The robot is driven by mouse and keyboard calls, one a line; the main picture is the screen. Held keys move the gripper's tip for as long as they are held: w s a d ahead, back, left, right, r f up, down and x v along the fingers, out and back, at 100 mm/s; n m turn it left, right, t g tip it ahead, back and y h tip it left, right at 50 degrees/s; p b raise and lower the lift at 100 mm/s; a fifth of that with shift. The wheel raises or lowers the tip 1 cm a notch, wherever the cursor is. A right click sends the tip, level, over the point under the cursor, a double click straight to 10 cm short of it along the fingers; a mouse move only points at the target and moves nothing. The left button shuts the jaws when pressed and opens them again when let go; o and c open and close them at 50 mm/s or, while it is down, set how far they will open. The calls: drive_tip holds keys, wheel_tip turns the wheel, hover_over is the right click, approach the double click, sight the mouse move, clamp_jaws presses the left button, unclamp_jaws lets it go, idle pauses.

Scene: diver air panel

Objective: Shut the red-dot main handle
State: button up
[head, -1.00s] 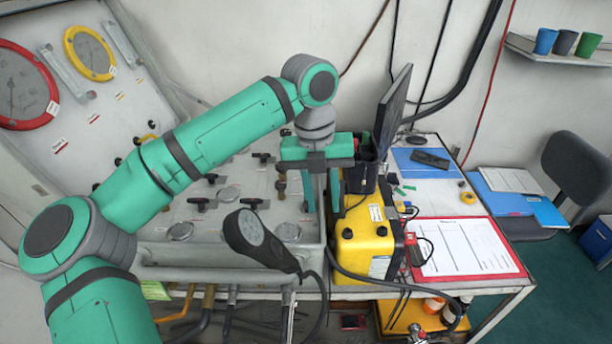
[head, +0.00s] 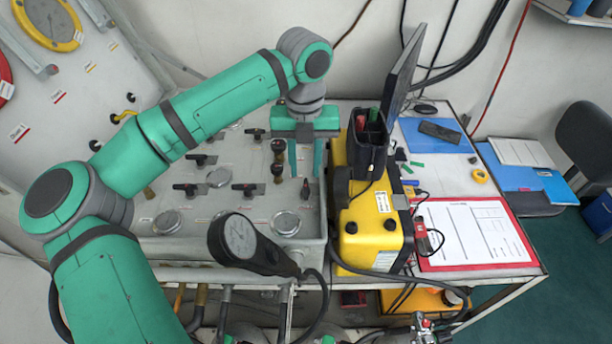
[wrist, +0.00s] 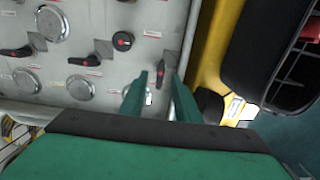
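My gripper (head: 305,158) points down over the right side of the grey sloping panel, its fingers apart and empty. In the wrist view my gripper (wrist: 158,88) shows a narrow dark handle (wrist: 160,74) in the gap between its fingers, lying roughly along the picture's vertical; I see no contact. It also shows in the head view (head: 305,190), near the panel's right edge. A round black knob with a red dot (wrist: 122,41) is up and left of the fingers in the wrist view.
A yellow case (head: 370,235) with a dark holder (head: 367,143) stands close right of the panel. Several dark lever handles and round gauges surround the gripper. A red clipboard (head: 475,235) is farther right.

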sight(306, 184)
drive_tip(key=shift+d+f, duration=0.1)
drive_tip(key=shift+f, duration=2.1)
clamp_jaws()
